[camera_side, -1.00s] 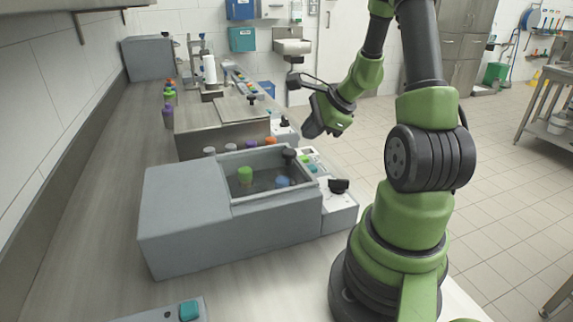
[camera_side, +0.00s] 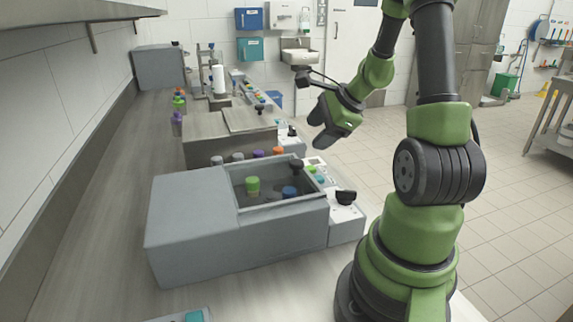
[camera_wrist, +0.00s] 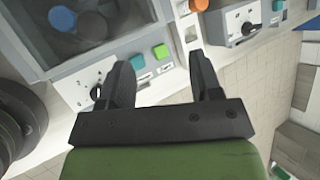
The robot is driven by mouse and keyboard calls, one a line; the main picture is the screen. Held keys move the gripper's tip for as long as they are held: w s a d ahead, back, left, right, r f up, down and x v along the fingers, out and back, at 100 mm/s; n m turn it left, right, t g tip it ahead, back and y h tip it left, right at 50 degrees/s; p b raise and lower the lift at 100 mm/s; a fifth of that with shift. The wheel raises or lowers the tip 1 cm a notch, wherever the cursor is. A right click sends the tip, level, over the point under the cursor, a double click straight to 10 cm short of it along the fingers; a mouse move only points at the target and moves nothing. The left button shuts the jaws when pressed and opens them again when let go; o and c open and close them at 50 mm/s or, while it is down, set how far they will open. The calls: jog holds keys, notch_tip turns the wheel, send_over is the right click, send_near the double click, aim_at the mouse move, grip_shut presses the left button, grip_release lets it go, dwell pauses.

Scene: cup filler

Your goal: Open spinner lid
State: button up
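A grey box (camera_side: 190,225) stands on the bench nearest the side camera, with a recessed bay that has a pale rim (camera_side: 285,203). A green cap (camera_side: 252,185) and a blue cap (camera_side: 289,192) show in the bay. The bay looks hazy in the wrist view, and I cannot tell if a clear lid covers it. My gripper (camera_wrist: 160,60) is open and empty, in the air beside the boxes' control panels and touching nothing.
Several capped tubes stand in a row between the two boxes, including an orange cap (camera_side: 278,150). Open floor (camera_side: 500,215) lies to the right. A wall bounds the bench's left.

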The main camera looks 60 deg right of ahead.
notch_tip(320, 180, up, 11)
jog(key=n+g, duration=0.8)
jog(key=n, duration=2)
send_over(297, 162)
jog(key=shift+t+y, duration=0.3)
notch_tip(297, 162, down, 15)
jog(key=shift+w+f, duration=0.1)
